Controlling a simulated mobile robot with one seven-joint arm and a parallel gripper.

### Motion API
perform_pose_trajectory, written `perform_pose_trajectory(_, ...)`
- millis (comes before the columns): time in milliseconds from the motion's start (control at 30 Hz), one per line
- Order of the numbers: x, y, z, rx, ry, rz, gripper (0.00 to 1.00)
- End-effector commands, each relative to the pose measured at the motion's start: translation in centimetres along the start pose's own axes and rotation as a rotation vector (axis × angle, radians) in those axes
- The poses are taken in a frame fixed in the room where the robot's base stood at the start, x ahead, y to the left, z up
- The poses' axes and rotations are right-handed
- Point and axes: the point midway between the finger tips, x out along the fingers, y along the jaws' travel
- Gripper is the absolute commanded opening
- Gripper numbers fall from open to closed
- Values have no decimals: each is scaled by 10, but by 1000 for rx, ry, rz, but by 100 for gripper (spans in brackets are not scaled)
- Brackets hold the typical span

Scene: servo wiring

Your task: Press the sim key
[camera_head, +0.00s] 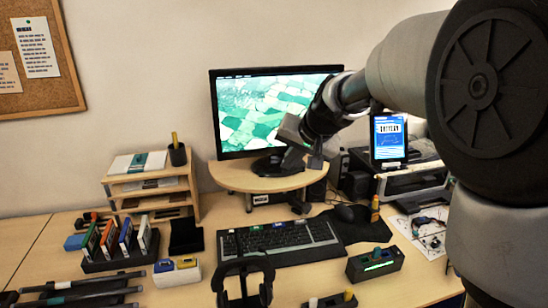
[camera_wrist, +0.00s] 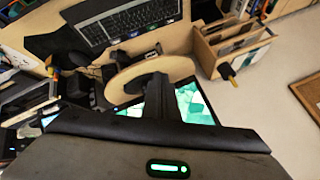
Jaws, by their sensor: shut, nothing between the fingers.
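The keyboard also shows at the top of the wrist view (camera_wrist: 100,30). My gripper (camera_head: 300,207) is shut and empty, pointing down beyond the keyboard's back edge, near the monitor stand. In the wrist view its dark fingers (camera_wrist: 159,80) appear over the round stand, apart from the keyboard.
The monitor (camera_head: 250,110) stands behind my gripper on a wooden riser (camera_head: 240,178). A black mouse (camera_head: 344,213) lies right of the keyboard. A lit tablet (camera_head: 388,138) stands at the right. A wooden shelf (camera_head: 150,188) and a rack of coloured cases (camera_head: 120,258) stand left.

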Motion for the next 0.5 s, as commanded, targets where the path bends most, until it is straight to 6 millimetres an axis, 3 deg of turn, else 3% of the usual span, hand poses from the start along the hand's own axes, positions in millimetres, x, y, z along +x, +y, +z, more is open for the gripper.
perform_pose_trajectory(33,46,0,-2,21,1,-6,0)
perform_pose_trajectory(133,115,-5,-14,66,25,-20,0)
perform_pose_trajectory(300,230,-7,-15,128,66,-28,0)
perform_pose_trajectory(400,284,-6,-8,153,86,-28,0)
perform_pose_trajectory(500,323,-4,0,170,101,-26,0)
